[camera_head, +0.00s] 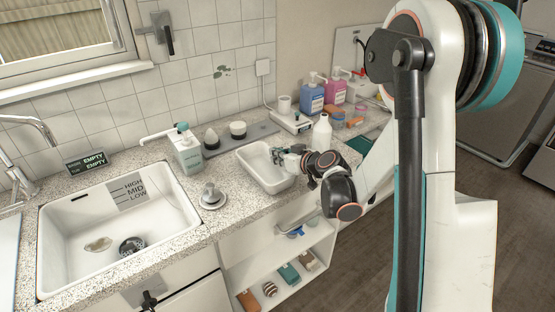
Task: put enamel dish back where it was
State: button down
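A white rectangular dish with rounded corners (256,178), which looks like the enamel dish, sits on the speckled counter right of the sink. It looks empty where I can see inside. My arm reaches in from the right, and my gripper (280,154) is at the dish's right end, over or at its rim. The wrist hides part of that end. The fingers are small and partly hidden, so I cannot tell whether they touch the dish or are closed on it.
A white sink (75,240) is at left. A white bottle (321,134) is close to my wrist. Open shelves (262,270) lie below the counter.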

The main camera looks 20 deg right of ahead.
jog(key=shift+f, duration=0.15)
jog(key=c, duration=1.8)
grip_release()
jog(key=shift+r, duration=0.3)
jog(key=p+v, duration=0.3)
jog(key=v, duration=0.9)
jog(key=shift+f, duration=0.1)
